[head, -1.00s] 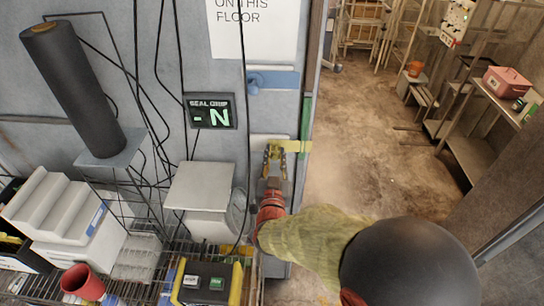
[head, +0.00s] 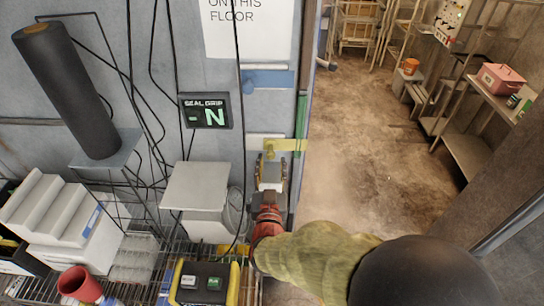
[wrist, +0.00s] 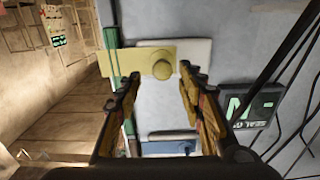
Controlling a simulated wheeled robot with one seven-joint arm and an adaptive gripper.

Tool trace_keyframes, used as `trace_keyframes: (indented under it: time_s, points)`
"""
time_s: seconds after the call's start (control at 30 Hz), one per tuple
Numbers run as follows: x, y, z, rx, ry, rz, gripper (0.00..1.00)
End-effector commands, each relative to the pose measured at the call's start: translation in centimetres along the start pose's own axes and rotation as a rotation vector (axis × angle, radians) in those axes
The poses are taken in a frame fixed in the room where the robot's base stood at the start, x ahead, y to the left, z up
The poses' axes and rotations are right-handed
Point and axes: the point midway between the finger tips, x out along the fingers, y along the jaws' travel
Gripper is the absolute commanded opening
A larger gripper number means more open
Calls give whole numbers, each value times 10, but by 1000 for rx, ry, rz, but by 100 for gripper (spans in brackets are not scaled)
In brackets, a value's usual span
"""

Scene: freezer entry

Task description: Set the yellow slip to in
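The yellow slip (head: 289,145) is a flat bar with a round knob on a pale plate at the door-side edge of the grey wall. Its right end reaches across the green strip (head: 301,116) beside the doorway. In the wrist view the yellow slip (wrist: 125,62) crosses the green strip on the left, its knob at the right end. My gripper (head: 270,159) is just below the knob in the head view, fingers apart. In the wrist view my gripper (wrist: 159,84) is open, with nothing between its fingertips, which lie either side of and below the knob.
A blue bar (head: 270,79) is mounted above the slip. A SEAL GRIP display (head: 206,110) reading "- N" and hanging black cables are to the left. A pale box (head: 195,186) stands left of my gripper. The doorway on the right opens onto clear floor (head: 350,150).

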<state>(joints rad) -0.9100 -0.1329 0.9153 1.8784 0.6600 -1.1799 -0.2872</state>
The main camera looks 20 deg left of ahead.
Motion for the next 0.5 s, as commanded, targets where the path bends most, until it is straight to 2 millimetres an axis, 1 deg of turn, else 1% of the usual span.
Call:
trace_keyframes:
  time_s: [0.03,0.1,0.23,0.33,0.5]
  points:
    - [-12,-1,-1,0,0,-4,39]
    - [-26,-1,-1,0,1,-3,39]
    - [-49,0,0,-1,0,-3,39]
    - [-62,-1,0,-1,-1,-2,39]
    - [-73,1,0,-1,0,1,39]
